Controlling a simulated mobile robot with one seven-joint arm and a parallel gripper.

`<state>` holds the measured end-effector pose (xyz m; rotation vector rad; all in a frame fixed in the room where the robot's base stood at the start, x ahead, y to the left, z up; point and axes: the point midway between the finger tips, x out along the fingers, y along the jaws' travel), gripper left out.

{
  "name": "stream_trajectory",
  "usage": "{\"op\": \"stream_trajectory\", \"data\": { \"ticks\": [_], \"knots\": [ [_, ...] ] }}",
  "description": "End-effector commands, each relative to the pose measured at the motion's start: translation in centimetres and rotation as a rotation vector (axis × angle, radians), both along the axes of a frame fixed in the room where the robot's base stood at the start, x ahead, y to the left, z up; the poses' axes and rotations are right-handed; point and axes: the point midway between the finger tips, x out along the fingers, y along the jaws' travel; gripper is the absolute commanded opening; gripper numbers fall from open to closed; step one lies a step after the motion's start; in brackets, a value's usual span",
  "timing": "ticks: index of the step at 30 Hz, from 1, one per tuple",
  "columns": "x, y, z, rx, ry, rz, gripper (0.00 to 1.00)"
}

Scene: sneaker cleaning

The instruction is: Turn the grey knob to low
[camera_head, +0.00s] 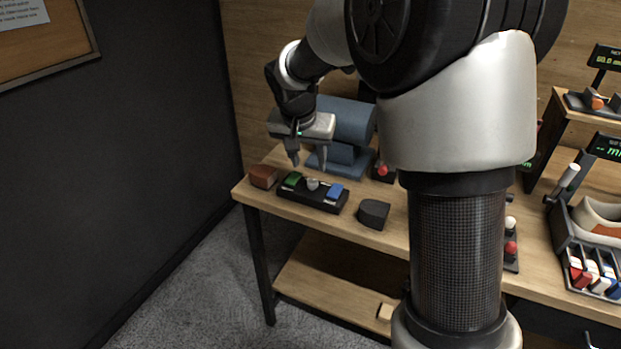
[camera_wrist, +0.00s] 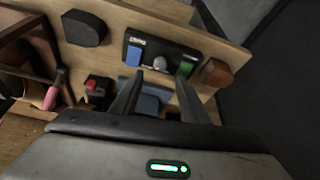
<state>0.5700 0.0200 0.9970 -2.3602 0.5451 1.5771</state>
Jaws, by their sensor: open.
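The grey knob (camera_head: 312,184) sits in the middle of a black control panel (camera_head: 325,205), between a green block (camera_head: 292,179) and a blue block (camera_head: 334,191). In the wrist view the knob (camera_wrist: 160,63) shows just beyond my fingertips, with the blue block (camera_wrist: 134,56) left and the green block (camera_wrist: 186,68) right. My gripper (camera_head: 308,165) points down above and slightly behind the panel. It is open and empty, its fingers apart from the knob. Small white labels on the panel are too small to read.
A blue machine (camera_head: 345,122) stands behind the panel. A brown block (camera_head: 263,176) is at the left table end, and a dark rounded block (camera_head: 373,213) is to the panel's right. A red button (camera_head: 383,169) stands behind that block. A sneaker (camera_head: 598,215) is far right.

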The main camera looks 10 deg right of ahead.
Motion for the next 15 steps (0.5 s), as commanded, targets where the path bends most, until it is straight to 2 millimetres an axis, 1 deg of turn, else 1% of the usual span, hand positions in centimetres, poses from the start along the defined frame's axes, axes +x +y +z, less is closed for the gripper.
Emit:
{"op": "stream_trajectory", "data": {
  "ticks": [1, 6, 10, 15],
  "knots": [
    [0.4, -0.3, -1.4, -0.001, 0.004, -0.001, 0.41],
    [1.6, -0.8, -4.6, 0.0, 0.004, -0.001, 0.41],
    [2.3, -1.2, -6.4, -0.001, 0.003, -0.001, 0.41],
    [2.8, -1.4, -7.7, -0.001, 0.0, 0.0, 0.41]
  ]
}}
